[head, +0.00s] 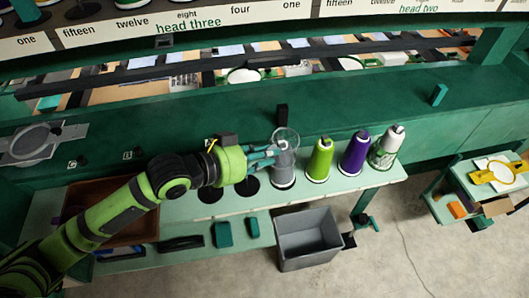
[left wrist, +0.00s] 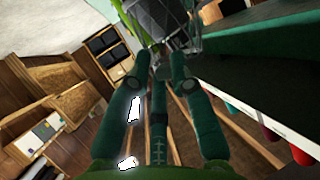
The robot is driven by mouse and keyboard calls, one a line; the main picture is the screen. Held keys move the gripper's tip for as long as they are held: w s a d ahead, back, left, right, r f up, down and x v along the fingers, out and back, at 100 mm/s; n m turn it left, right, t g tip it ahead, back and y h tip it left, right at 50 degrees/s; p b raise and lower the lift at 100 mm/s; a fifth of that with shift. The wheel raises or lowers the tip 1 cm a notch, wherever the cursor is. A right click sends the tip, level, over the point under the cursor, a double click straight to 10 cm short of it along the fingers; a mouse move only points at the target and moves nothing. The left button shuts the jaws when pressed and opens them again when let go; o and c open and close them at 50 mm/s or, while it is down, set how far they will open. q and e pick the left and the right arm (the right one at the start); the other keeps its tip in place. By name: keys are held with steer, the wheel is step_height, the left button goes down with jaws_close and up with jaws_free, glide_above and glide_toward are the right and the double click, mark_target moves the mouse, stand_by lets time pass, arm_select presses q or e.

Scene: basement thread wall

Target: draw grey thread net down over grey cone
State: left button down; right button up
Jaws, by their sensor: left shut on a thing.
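The grey cone (head: 283,170) stands upright on the pale green shelf (head: 235,205), at the left end of the row of cones. The pale, see-through net (head: 287,137) is at the grey cone's top. How far down it reaches on the cone I cannot tell. My left gripper (head: 272,155) comes in from the left beside the cone's upper part, shut at the net's near side. In the left wrist view its teal fingers (left wrist: 160,75) reach up towards the net's pale mesh (left wrist: 197,35). Their contact is partly hidden. My right gripper is not in view.
Close right of the grey cone stand green (head: 319,160), purple (head: 356,152) and white (head: 387,147) cones. A grey bin (head: 307,240) is on the floor below. A brown tray (head: 100,205) lies at left. The green machine beam (head: 345,115) runs behind.

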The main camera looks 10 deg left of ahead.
mark_target(275, 166)
arm_select(q)
steer(key=shift+f+b, duration=0.4)
steer(key=shift+f, duration=0.35)
steer(key=shift+s+f, duration=0.1)
steer(key=shift+f, duration=0.15)
step_height(275, 166, down, 3)
steer(key=shift+f+b, duration=0.2)
steer(key=shift+b, duration=0.8)
steer(key=shift+f+b, duration=0.6)
steer(key=shift+f, duration=0.35)
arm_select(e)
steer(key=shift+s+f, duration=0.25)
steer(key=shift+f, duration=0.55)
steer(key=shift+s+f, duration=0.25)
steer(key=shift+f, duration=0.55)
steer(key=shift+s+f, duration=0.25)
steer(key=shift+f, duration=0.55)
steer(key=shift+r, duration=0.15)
arm_select(q)
steer(key=shift+s+d+p, duration=0.1)
steer(key=shift+d+p, duration=0.05)
steer(key=shift+p, duration=0.25)
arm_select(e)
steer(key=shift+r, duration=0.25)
arm_select(q)
steer(key=shift+f, duration=0.3)
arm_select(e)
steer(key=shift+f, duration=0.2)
